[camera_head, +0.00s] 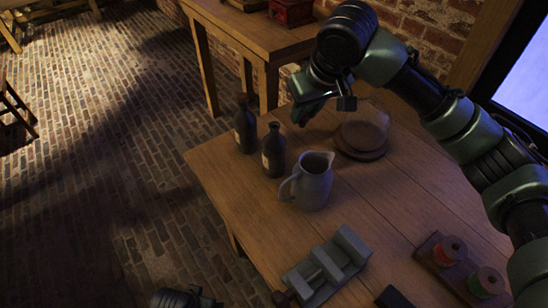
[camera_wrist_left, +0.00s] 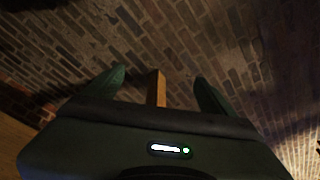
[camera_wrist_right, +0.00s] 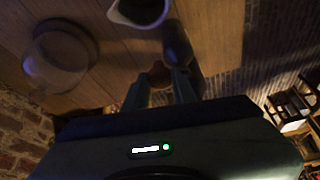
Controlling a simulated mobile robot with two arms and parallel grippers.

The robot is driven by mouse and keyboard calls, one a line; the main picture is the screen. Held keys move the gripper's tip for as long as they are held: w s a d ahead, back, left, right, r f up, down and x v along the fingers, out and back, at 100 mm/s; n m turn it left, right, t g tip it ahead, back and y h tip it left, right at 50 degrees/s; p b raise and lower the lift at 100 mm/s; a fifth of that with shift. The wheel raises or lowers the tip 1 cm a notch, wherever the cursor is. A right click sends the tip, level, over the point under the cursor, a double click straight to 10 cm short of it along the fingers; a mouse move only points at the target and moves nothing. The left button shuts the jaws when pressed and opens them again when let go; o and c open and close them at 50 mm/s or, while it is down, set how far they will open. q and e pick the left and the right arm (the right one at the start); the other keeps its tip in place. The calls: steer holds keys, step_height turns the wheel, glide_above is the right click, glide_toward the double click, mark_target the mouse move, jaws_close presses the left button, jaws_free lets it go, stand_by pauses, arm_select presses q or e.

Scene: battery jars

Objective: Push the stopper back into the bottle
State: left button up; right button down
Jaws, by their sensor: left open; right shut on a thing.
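Two dark bottles stand upright near the table's left edge. The rear bottle (camera_head: 245,128) has a brownish top. The front bottle (camera_head: 273,152) shows no stopper in its mouth; a dark bottle (camera_wrist_right: 182,48) also shows beyond the fingers in the right wrist view. My right gripper (camera_head: 303,114) is above the table, up and right of the front bottle and apart from it. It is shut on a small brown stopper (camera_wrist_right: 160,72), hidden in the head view. My left gripper (camera_head: 187,298) is low at the bottom edge; its fingers (camera_wrist_left: 160,88) are open and empty.
A grey jug (camera_head: 314,182) stands close right of the front bottle. A glass dome on a round wooden base (camera_head: 361,147) is behind it. Another table (camera_head: 250,32) stands behind.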

arm_select(q)
steer(key=w+a+r+n+t, duration=0.1)
steer(key=w+r+t, duration=0.35)
steer(key=r, duration=0.95)
steer(key=w+r+n+t+y, duration=0.1)
steer(key=w+r+t, duration=0.2)
steer(key=w+r, duration=0.35)
steer(key=w+r+t, duration=0.3)
steer(key=w, duration=0.6)
steer(key=m+h, duration=0.8)
steer(key=h, duration=0.4)
glide_toward(275, 144)
steer(key=f, duration=0.2)
steer(key=a+f+b, duration=0.1)
steer(key=shift+w+a+f+t, duration=0.1)
steer(key=shift+w+f+t, duration=0.05)
steer(key=shift+w+t, duration=0.2)
arm_select(e)
steer(key=w+a+r+n, duration=0.2)
steer(key=w+a+r, duration=0.1)
steer(key=a, duration=0.3)
steer(key=shift+w+y, duration=0.4)
steer(key=shift+w, duration=0.15)
arm_select(q)
steer(key=x, duration=1.2)
arm_select(e)
steer(key=shift+a, duration=0.1)
